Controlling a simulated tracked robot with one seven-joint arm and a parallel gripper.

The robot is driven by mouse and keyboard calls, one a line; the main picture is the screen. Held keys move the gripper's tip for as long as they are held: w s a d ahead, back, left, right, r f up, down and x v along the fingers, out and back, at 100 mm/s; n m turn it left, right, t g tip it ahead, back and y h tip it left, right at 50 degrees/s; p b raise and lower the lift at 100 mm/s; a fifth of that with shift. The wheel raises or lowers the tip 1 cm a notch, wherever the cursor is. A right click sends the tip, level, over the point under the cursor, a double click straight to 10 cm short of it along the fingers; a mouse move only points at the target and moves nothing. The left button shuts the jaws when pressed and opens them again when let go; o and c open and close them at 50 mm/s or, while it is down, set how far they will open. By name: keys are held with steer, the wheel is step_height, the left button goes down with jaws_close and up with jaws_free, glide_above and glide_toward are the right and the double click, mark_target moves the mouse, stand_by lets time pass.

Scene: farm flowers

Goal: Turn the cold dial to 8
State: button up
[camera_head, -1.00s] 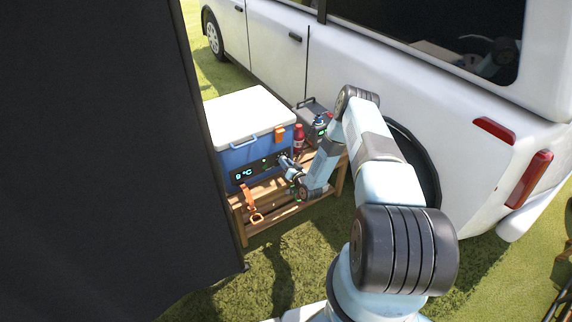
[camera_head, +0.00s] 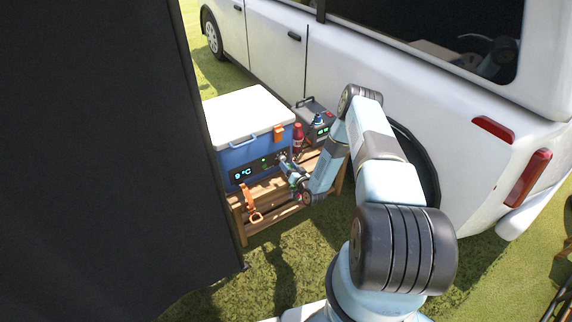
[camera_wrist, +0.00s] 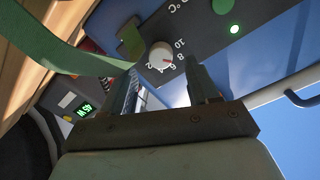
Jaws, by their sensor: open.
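The blue cooler (camera_head: 228,158) with a white lid stands on a wooden rack. Its dark front panel shows a lit °C readout (camera_head: 243,174), whose digit looks like 9. In the head view my gripper (camera_head: 285,163) is at the panel's right end.
A grey box with green displays (camera_head: 318,128) and a red bottle (camera_head: 298,138) stand right of the cooler. An orange tool (camera_head: 251,206) is on the wooden rack (camera_head: 270,200). A green band (camera_wrist: 60,48) crosses the wrist view. The white van (camera_head: 375,75) stands close behind.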

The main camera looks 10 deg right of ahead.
steer(key=v, duration=1)
steer(key=shift+s, duration=0.25)
steer(key=shift+w+d, duration=0.1)
